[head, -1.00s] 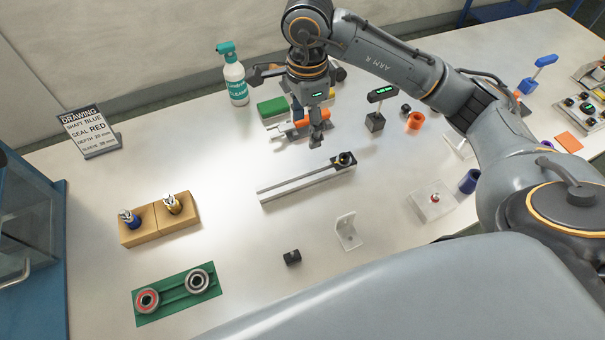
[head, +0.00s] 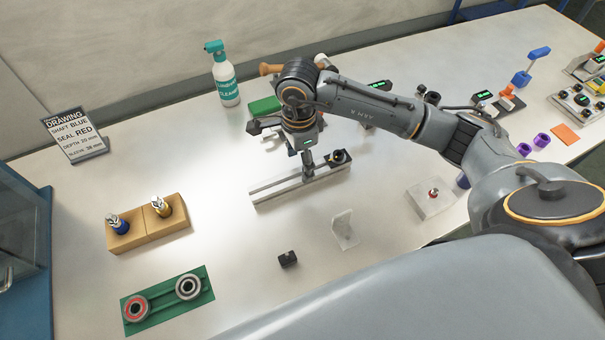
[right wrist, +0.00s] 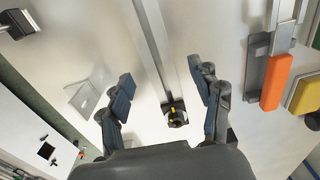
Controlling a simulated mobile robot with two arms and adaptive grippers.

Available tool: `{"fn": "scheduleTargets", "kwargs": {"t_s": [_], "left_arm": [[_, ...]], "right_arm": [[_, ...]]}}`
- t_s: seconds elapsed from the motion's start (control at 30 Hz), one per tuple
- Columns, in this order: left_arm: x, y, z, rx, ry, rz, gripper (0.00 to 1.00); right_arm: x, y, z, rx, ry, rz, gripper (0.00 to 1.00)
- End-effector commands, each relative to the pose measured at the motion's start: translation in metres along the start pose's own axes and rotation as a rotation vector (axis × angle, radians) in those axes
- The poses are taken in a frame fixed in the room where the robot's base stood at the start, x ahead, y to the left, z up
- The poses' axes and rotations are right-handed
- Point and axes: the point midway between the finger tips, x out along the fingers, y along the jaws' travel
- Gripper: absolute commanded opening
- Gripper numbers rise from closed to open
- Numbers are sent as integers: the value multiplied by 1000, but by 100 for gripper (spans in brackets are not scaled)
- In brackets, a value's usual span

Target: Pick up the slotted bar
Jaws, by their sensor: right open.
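The slotted bar (head: 276,189) is a long, pale grey bar lying flat on the white table in the head view. A dark round fitting (head: 338,157) is at its right end. My right gripper (head: 308,171) points down over the bar, near the fitting, and hides part of it. In the right wrist view, the bar (right wrist: 160,45) runs between the two spread fingers of my right gripper (right wrist: 166,95), with the fitting at its near end. The fingers are open and apart from the bar's sides. My left gripper does not show.
A clear bracket (head: 344,230) and a small black block (head: 288,259) lie in front of the bar. A tan block (head: 145,237) with two shafts and a green tray (head: 165,302) with two rings are at left. A spray bottle (head: 226,85) stands behind.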

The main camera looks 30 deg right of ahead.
Motion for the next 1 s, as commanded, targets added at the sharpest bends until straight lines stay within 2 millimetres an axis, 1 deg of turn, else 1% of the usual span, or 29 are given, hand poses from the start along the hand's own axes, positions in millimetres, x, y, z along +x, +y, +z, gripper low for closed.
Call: {"fn": "scheduleTargets", "kwargs": {"t_s": [0.17,0.27,0.3,0.4,0.5,0.7,0.87,0.9,0.97,1.0], "left_arm": [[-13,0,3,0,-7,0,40],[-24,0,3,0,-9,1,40],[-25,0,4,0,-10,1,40],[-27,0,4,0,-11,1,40],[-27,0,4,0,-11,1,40],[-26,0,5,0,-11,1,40],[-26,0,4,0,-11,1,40],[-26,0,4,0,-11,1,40],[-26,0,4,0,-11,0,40],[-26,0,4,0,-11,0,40]], "right_arm": [[13,2,-3,1,1,6,64],[28,4,-6,1,0,7,64],[35,3,-7,1,0,6,64],[48,3,-7,0,0,3,64],[53,2,-6,0,-1,1,64],[54,2,-6,-1,0,0,64],[54,2,-7,0,0,0,32],[54,2,-7,0,0,0,23],[54,2,-7,0,0,0,11],[54,2,-7,0,0,0,3]]}}
